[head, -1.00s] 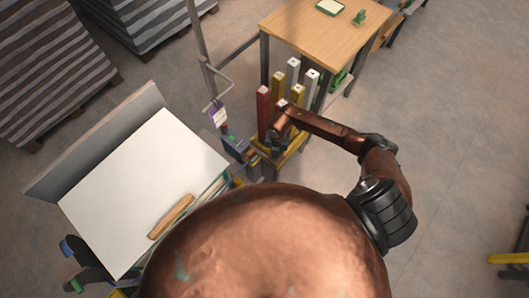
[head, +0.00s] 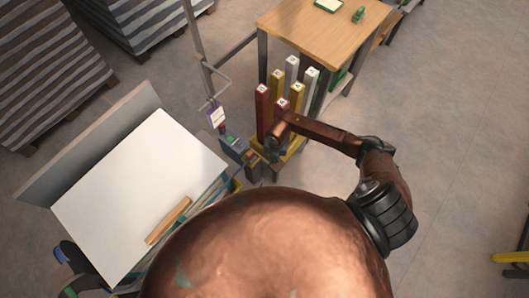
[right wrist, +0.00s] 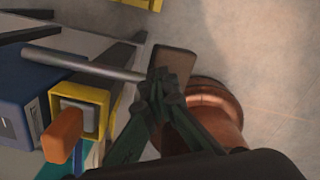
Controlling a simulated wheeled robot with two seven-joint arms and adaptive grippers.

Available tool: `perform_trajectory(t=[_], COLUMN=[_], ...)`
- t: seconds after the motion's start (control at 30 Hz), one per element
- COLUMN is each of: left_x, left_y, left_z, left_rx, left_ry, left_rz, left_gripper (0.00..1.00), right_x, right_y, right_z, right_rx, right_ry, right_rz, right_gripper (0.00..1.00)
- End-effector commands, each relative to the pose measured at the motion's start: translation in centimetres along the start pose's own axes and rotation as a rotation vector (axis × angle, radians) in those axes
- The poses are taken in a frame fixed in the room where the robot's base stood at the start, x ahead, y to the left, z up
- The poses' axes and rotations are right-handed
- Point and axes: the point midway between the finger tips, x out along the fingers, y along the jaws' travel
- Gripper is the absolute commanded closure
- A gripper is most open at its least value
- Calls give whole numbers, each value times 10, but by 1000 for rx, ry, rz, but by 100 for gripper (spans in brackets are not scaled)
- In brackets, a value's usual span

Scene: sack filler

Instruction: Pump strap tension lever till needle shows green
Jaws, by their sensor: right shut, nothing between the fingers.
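My right gripper (head: 270,153) is beside the small strap device (head: 234,144) in the head view. In the right wrist view its dark green fingers (right wrist: 165,88) are shut with nothing between them. A grey bar (right wrist: 85,64) runs toward the fingertips, with a brown block (right wrist: 174,63) just beyond them. Whether the fingers touch the bar is unclear. A blue housing (right wrist: 35,100) and a yellow frame with an orange handle (right wrist: 62,135) lie left of the fingers. I cannot tell which part is the tension lever. No needle can be read. My left gripper is not seen.
Upright red, yellow and white posts (head: 262,112) stand just behind my right gripper. A wooden table (head: 315,35) is at the back. The floor at right is mostly clear.

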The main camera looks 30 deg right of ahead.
Motion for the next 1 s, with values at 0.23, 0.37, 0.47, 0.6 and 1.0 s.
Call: perform_trajectory(t=[0.23,0.37,0.47,0.6,1.0], left_x=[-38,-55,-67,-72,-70], left_y=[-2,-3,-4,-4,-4], left_z=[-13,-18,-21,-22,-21], left_rx=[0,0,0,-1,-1], left_ry=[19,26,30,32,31], left_rz=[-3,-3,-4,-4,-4], left_gripper=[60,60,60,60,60], right_x=[-45,-64,-79,-85,-82], right_y=[0,0,0,0,0], right_z=[0,0,0,-1,0], right_rx=[0,1,1,0,0], right_ry=[-2,-1,0,1,1], right_rz=[0,0,0,-1,-1], right_gripper=[100,100,100,100,100])
